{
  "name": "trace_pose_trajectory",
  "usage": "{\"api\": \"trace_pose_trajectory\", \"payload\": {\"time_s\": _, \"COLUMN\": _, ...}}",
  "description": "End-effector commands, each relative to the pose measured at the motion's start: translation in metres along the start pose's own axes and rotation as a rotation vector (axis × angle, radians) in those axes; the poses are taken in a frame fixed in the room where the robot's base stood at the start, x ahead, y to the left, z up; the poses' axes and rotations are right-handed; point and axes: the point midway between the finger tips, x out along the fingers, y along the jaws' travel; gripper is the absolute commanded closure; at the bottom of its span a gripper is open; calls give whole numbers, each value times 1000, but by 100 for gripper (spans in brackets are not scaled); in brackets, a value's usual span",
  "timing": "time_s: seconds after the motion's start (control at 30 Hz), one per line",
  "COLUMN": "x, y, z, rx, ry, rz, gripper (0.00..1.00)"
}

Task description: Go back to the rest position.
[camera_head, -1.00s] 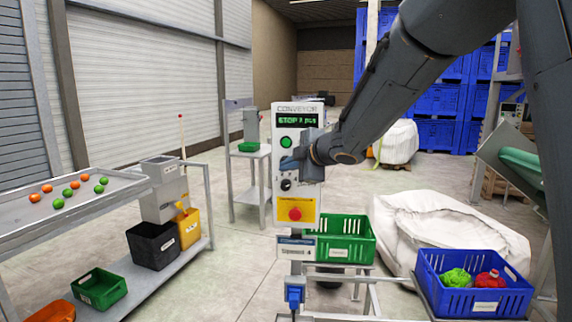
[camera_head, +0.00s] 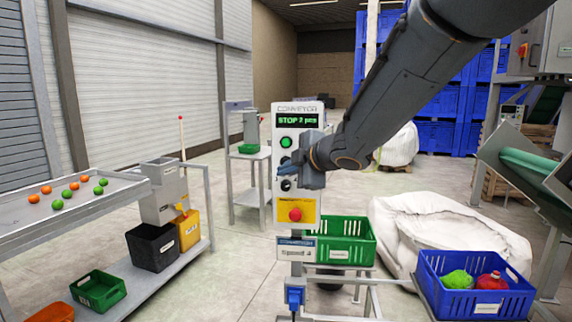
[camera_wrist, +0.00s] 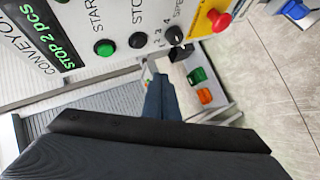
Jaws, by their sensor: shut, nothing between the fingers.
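My gripper (camera_head: 283,171) is shut and empty, in front of the conveyor control panel (camera_head: 297,212) in the head view. It overlaps the panel's middle left, just below the green start button (camera_head: 286,142) and above the red emergency knob (camera_head: 295,215). In the wrist view my gripper's blue-grey fingers (camera_wrist: 161,98) are together, apart from the panel (camera_wrist: 125,22) as far as I can tell. The black stop button (camera_wrist: 137,40) and speed dial (camera_wrist: 174,35) show beyond them there. The panel's display (camera_head: 297,121) reads STOP 2 pcs.
A green crate (camera_head: 345,243) stands right of the panel. A blue crate (camera_head: 475,290) holds a green and a red net bag. A large white sack (camera_head: 440,232) lies behind. On the left is a tray table (camera_head: 85,205) with orange and green balls. Floor between is clear.

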Motion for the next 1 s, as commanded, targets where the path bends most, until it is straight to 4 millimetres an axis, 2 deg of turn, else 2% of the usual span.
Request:
{"api": "trace_pose_trajectory", "payload": {"time_s": 0.23, "x": 0, "y": -1, "z": 2, "rx": 6, "ry": -5, "rz": -1, "gripper": 100}}
{"api": "trace_pose_trajectory", "payload": {"time_s": 0.37, "x": -10, "y": -23, "z": 34, "rx": 154, "ry": -112, "rz": -17, "gripper": 100}}
{"api": "trace_pose_trajectory", "payload": {"time_s": 0.47, "x": -29, "y": -60, "z": 76, "rx": 360, "ry": -263, "rz": -43, "gripper": 100}}
{"api": "trace_pose_trajectory", "payload": {"time_s": 0.6, "x": -70, "y": -133, "z": 125, "rx": 689, "ry": -501, "rz": -99, "gripper": 100}}
{"api": "trace_pose_trajectory", "payload": {"time_s": 0.67, "x": -91, "y": -167, "z": 138, "rx": 823, "ry": -597, "rz": -128, "gripper": 100}}
{"api": "trace_pose_trajectory", "payload": {"time_s": 0.7, "x": -105, "y": -190, "z": 144, "rx": 912, "ry": -662, "rz": -146, "gripper": 100}}
{"api": "trace_pose_trajectory", "payload": {"time_s": 0.8, "x": -142, "y": -247, "z": 149, "rx": 1129, "ry": -817, "rz": -197, "gripper": 100}}
{"api": "trace_pose_trajectory", "payload": {"time_s": 0.9, "x": -176, "y": -295, "z": 142, "rx": 1319, "ry": -947, "rz": -247, "gripper": 100}}
{"api": "trace_pose_trajectory", "payload": {"time_s": 1.0, "x": -201, "y": -329, "z": 130, "rx": 1464, "ry": -1045, "rz": -290, "gripper": 100}}
